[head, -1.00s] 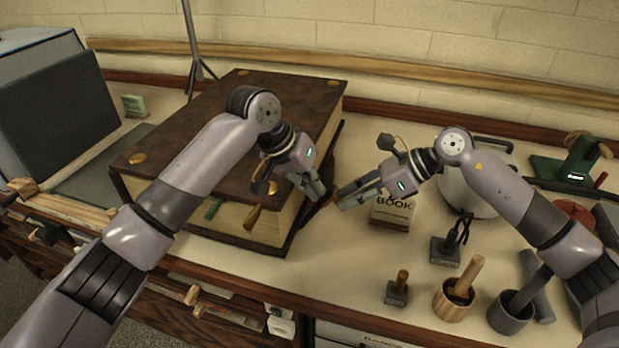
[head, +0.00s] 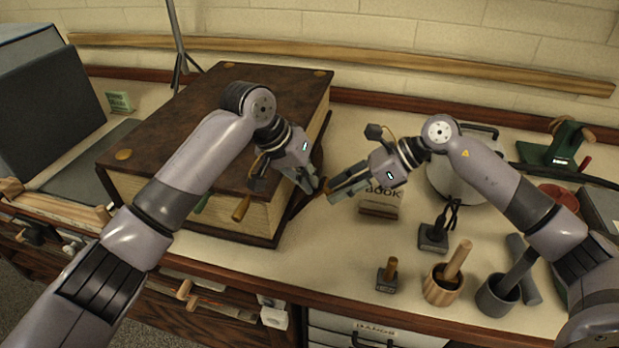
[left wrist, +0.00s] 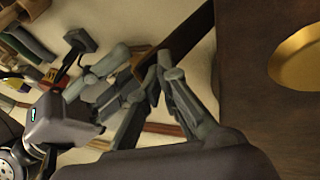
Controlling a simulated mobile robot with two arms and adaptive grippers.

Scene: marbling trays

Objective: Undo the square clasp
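A thick book (head: 225,105) with a dark brown cover and brass bosses lies flat on the bench. Its cover and one boss (left wrist: 300,55) fill the right of the left wrist view. My left gripper (head: 316,187) is at the book's right side, its fingertips close together. My right gripper (head: 331,194) faces it from the right, tips almost meeting the left ones. A dark brown strip (left wrist: 190,38) runs beside the cover toward both sets of fingertips. The fingers cover its end, so a square clasp and any grip on it are not clear.
A small stand marked BOOK (head: 378,208) is just below my right gripper. Several tools stand at the front right, including a wooden pot (head: 440,290) and a dark pot (head: 495,297). A round lidded vessel (head: 455,180) is behind my right arm. The bench front is partly clear.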

